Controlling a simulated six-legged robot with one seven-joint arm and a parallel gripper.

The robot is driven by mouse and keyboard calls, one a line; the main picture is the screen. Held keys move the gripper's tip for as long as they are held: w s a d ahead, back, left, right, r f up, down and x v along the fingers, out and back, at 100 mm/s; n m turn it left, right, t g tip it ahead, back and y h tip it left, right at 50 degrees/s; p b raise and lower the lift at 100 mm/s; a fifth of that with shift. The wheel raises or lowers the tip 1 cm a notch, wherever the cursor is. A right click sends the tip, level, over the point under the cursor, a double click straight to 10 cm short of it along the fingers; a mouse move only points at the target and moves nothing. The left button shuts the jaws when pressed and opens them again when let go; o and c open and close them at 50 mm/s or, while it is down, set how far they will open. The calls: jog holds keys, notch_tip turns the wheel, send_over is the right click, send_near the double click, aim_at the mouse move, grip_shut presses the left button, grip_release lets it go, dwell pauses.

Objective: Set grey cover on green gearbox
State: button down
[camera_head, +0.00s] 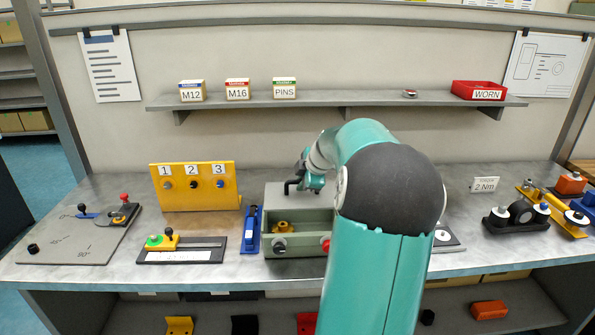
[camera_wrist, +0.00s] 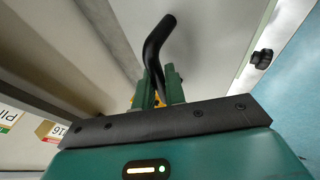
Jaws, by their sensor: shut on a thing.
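The green gearbox (camera_head: 306,247) stands at the middle of the bench in the head view, with a brass part (camera_head: 283,228) visible inside its open front. A flat grey-green surface, apparently the grey cover (camera_head: 277,199), lies at its top; I cannot tell whether it rests fully on the box. A black bent handle (camera_head: 291,187) rises there. My gripper (camera_head: 314,182) is shut on this handle, which also shows between the fingers in the wrist view (camera_wrist: 153,45). My arm hides the right part of the gearbox and cover.
A yellow board (camera_head: 194,203) numbered 1 to 3 stands left of the gearbox. A blue part (camera_head: 251,230) sits close to its left side. A shelf (camera_head: 340,101) with small boxes and a red bin (camera_head: 479,91) runs behind.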

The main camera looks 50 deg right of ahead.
aim_at(301, 193)
jog(key=shift+w+d+f, duration=0.15)
jog(key=shift+f, duration=0.9)
jog(key=shift+w+f, duration=0.1)
jog(key=shift+f, duration=1.55)
jog(key=shift+f, duration=0.1)
jog(key=shift+f, duration=0.5)
jog(key=shift+f, duration=0.4)
jog(key=shift+f, duration=0.6)
